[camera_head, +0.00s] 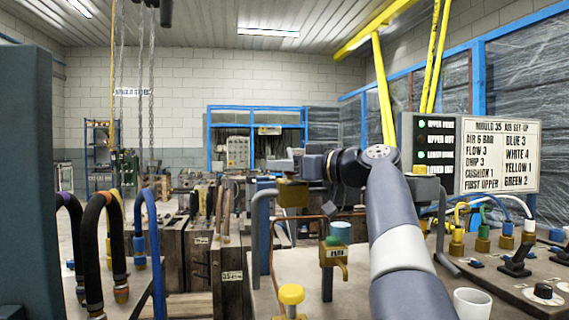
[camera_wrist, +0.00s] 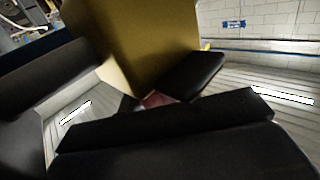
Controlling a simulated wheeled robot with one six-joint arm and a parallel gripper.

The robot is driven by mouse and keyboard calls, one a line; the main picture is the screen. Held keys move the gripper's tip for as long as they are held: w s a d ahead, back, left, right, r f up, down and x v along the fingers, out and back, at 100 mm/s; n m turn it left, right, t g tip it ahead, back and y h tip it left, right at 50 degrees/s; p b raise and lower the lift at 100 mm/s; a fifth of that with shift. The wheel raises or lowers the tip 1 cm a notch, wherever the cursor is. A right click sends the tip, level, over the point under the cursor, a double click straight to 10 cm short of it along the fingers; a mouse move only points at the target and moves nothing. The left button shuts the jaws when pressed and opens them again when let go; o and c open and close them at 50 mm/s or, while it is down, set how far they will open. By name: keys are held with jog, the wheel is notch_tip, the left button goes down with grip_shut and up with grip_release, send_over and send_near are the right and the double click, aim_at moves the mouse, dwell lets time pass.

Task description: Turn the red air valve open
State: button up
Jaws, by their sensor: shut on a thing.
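My gripper (camera_head: 310,168) is at the brass-yellow valve block (camera_head: 291,194) in the middle of the head view, right beside its upper right side. In the wrist view the block (camera_wrist: 150,40) looms large just beyond the black fingers. A small dull-red piece (camera_wrist: 154,100), apparently part of the red valve handle, shows between the fingers, which are shut on it. Most of the handle is hidden by the fingers, and I cannot tell its angle. No red handle shows in the head view.
A yellow knob (camera_head: 291,295), a labelled brass fitting (camera_head: 334,257) and a white cup (camera_head: 472,303) stand below and around my arm. Dark hoses (camera_head: 92,250) rise at left. A panel with joysticks (camera_head: 516,262) and a sign board (camera_head: 500,157) are at right.

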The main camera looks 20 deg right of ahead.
jog(key=shift+r, duration=0.15)
jog(key=o, duration=0.7)
jog(key=shift+s+d, duration=0.1)
jog(key=shift+o, duration=1.4)
jog(key=p+v, duration=0.1)
jog(key=v, duration=0.9)
jog(key=shift+s+d, duration=0.3)
jog(key=shift+w, duration=0.1)
jog(key=b+x, duration=0.1)
jog(key=x, duration=1)
jog(key=shift+a, duration=0.1)
